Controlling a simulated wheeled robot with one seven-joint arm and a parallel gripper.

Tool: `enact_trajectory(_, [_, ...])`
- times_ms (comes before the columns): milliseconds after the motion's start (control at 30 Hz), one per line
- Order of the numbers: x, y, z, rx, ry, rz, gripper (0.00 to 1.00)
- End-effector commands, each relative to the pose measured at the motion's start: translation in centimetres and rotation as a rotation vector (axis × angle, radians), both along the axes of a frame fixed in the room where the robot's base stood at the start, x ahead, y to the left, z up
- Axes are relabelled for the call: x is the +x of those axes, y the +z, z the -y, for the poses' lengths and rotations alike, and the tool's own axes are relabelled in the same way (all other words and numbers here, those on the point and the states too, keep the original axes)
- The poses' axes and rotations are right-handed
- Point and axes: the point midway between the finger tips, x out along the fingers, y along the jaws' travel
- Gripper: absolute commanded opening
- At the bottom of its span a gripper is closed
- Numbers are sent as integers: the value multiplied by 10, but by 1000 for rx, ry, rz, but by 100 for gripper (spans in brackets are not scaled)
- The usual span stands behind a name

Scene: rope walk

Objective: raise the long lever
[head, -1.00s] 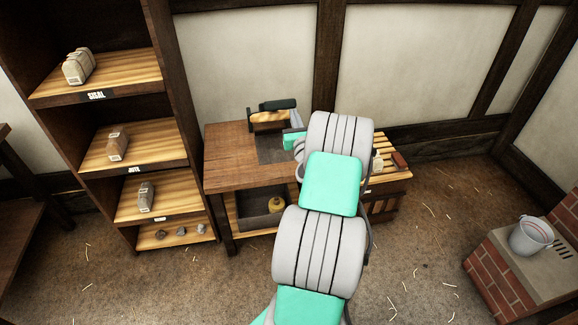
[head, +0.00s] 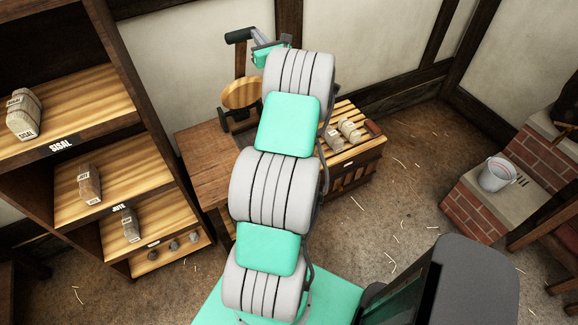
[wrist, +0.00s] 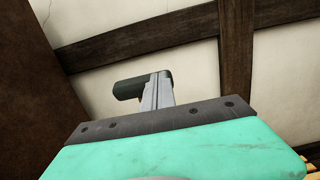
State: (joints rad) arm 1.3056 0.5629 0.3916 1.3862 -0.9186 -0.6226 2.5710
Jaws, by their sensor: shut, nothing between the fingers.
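The long lever (head: 240,62) stands raised and near upright at the back of the wooden bench, its dark cross handle (head: 240,35) at the top. A round pale wooden piece (head: 241,93) sits by its lower part. My gripper (head: 258,36) is shut and empty at the right end of the handle. In the wrist view the grey fingers (wrist: 159,88) are together, and the dark handle (wrist: 128,89) shows just left of them. I cannot tell whether they touch it. My arm hides part of the bench and the lever's base is hard to see.
The bench (head: 195,160) lies below the lever. A slatted crate (head: 352,165) with pale bundles (head: 349,129) stands right of it. A shelf unit (head: 75,145) with labelled goods is close on the left. A bucket (head: 497,173) stands on brickwork at right. Floor between is clear.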

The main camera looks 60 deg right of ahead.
Motion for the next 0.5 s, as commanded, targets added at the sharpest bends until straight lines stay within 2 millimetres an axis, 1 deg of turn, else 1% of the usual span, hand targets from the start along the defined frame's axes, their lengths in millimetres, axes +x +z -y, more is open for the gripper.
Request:
enact_trajectory(33, [5,28,4,-44,2,22,0])
enact_trajectory(200, [8,30,8,-42,10,27,0])
enact_trajectory(500, [16,26,12,-41,10,22,0])
